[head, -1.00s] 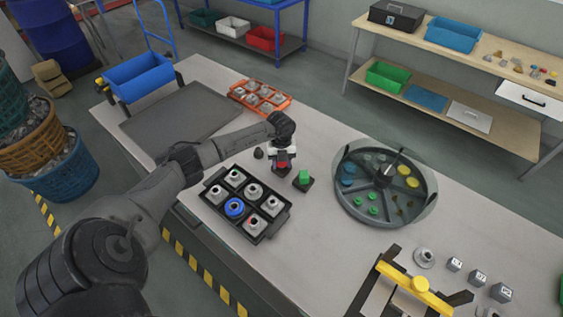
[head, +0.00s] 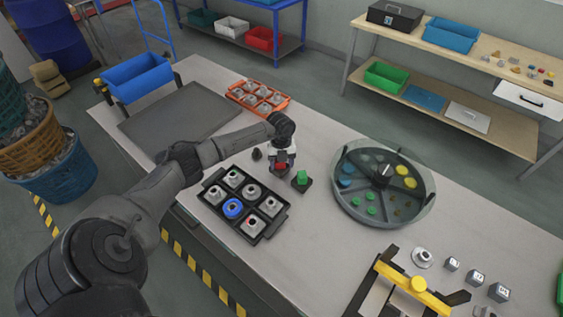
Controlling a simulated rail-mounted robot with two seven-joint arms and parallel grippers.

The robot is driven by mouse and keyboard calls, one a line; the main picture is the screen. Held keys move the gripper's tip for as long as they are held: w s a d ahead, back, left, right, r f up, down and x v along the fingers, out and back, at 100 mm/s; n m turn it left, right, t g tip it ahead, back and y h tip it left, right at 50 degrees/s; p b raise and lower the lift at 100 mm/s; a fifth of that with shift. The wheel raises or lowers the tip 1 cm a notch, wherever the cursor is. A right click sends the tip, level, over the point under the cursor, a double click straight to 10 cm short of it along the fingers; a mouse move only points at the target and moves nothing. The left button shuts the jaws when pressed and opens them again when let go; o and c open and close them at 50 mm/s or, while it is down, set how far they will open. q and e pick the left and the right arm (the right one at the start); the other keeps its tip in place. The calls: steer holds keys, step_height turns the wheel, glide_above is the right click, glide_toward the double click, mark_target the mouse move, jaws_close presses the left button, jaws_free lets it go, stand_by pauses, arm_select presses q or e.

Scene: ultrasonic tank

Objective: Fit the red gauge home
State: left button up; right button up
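The red gauge (head: 281,166) shows as a small red block at the tip of my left gripper (head: 281,170), just left of a green block on a dark base. The gripper points down over it, and its fingers are too small and covered to tell whether they are closed on the red gauge. A black tray (head: 262,233) in front of the gripper holds several grey fittings, one of them with a blue ring. My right gripper is not in view.
The green block (head: 302,176) stands close to the right of my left gripper. A round divided tank (head: 345,205) with coloured parts is further right. An orange tray (head: 257,97) lies behind. A yellow-handled fixture (head: 418,284) stands at the front right.

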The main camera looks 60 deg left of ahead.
arm_select(q)
steer(key=shift+o, duration=0.3)
steer(key=shift+s+a+f, duration=0.1)
steer(key=shift+s+f, duration=0.1)
steer(key=shift+s, duration=0.05)
steer(key=shift+a+r, duration=0.1)
steer(key=shift+r, duration=0.2)
step_height(320, 180, up, 14)
steer(key=a, duration=0.1)
steer(key=shift+w+f, duration=0.2)
steer(key=shift+w, duration=0.25)
steer(key=shift+a, duration=0.1)
